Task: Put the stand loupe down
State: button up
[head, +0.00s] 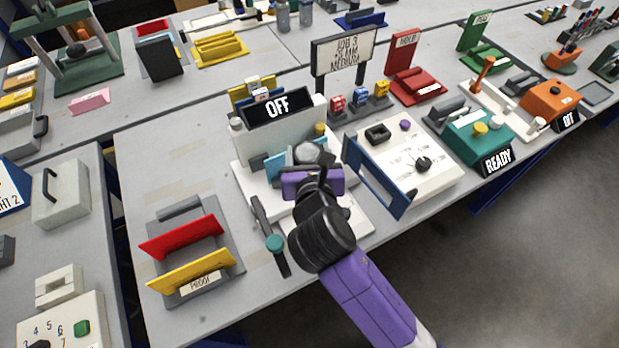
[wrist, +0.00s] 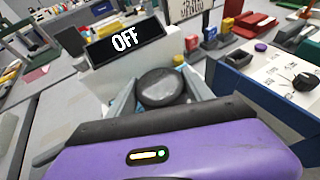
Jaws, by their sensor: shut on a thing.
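My gripper (head: 305,163) is shut on the stand loupe (wrist: 160,87), a round piece with a dark rim and grey top. In the wrist view the loupe sits between the two pale fingers (wrist: 162,97). In the head view the loupe (head: 309,151) shows just beyond my purple wrist, in front of the white plotter (head: 301,119) with the black OFF sign (head: 278,106). My wrist hides the loupe's lower part, so I cannot tell whether it touches anything below.
A white base plate (head: 352,222) lies under my wrist. A blue-framed panel (head: 378,180) stands close on the right. Bare grey table shows at the left.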

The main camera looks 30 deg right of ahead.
notch_tip(320, 180, down, 9)
jog(key=shift+f+b, duration=0.1)
jog(key=shift+b, duration=0.5)
jog(key=shift+f, duration=0.1)
jog(key=o, duration=1.1)
jog(key=shift+s+a+r, duration=0.15)
jog(key=shift+r, duration=0.05)
jog(key=v, duration=1.1)
jog(key=shift+s+a+r, duration=0.15)
jog(key=shift+s, duration=0.05)
